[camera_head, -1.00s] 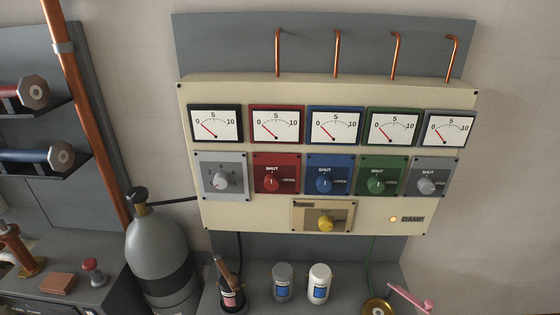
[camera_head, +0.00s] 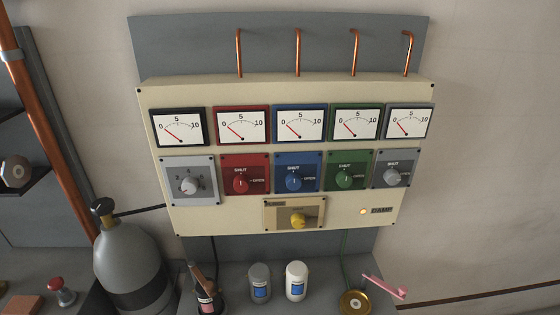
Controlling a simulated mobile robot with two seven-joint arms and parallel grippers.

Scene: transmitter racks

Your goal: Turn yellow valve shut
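The yellow valve knob (camera_head: 298,221) sits on a beige plate (camera_head: 275,222) at the lower middle of the cream control panel (camera_head: 215,222). The small lettering on its plate is too small to read. Above it is a row of knobs: a grey one (camera_head: 189,186) at the left, then red (camera_head: 240,183), blue (camera_head: 293,182), green (camera_head: 345,179) and grey (camera_head: 391,177). The red, blue and green knob plates carry the words SHUT and OPEN. Neither of my grippers shows in the head view.
A grey gas cylinder (camera_head: 128,262) stands left of the panel. On the shelf below are a grey jar (camera_head: 260,283), a white bottle (camera_head: 296,281), a dark pot (camera_head: 206,301) and a brass disc (camera_head: 355,303) near a pink handle (camera_head: 384,286). Several gauges line the panel's top.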

